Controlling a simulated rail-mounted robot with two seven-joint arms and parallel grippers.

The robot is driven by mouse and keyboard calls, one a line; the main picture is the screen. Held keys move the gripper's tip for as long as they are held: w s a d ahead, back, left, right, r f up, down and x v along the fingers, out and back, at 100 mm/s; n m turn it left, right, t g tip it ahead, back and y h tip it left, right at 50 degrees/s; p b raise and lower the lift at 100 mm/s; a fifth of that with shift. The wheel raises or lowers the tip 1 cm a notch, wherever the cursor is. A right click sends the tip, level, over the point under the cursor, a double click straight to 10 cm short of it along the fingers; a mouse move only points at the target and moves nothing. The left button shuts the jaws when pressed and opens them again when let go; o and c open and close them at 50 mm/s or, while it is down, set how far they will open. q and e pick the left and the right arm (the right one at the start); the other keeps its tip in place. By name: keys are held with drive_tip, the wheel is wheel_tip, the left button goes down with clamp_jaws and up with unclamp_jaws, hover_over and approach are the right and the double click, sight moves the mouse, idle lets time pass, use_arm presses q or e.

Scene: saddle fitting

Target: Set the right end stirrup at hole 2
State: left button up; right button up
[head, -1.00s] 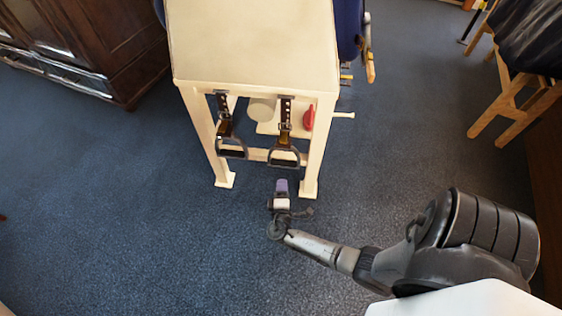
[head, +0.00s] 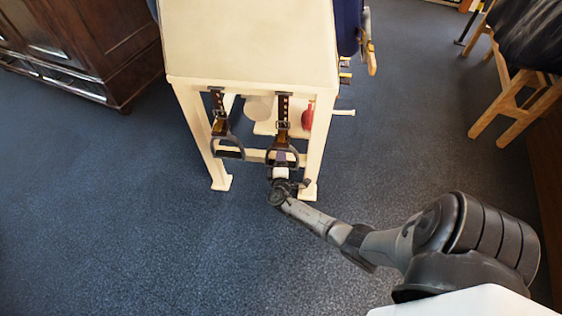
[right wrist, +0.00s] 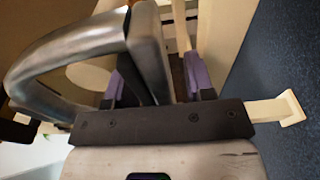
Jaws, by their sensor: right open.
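The right end stirrup (head: 268,153) hangs on its brown strap (head: 283,107) with a row of holes at the end of the cream stand. In the right wrist view, the dark metal stirrup (right wrist: 148,45) fills the left and centre, close to the jaws. My right gripper (right wrist: 160,82) is open there, with its two purple fingers apart. The stirrup partly covers the left finger; I cannot tell whether they touch. Which hole the buckle uses is too small to read. My left gripper is not in view.
A second stirrup (head: 229,150) hangs on its strap (head: 217,103) to the left. A red object (head: 307,118) hangs beside the right strap. The cream stand (head: 325,120) has legs on both sides. The blue carpet (head: 110,210) is clear in front and left.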

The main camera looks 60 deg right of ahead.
drive_tip(key=shift+c, duration=0.5)
clamp_jaws()
drive_tip(key=shift+r, duration=0.1)
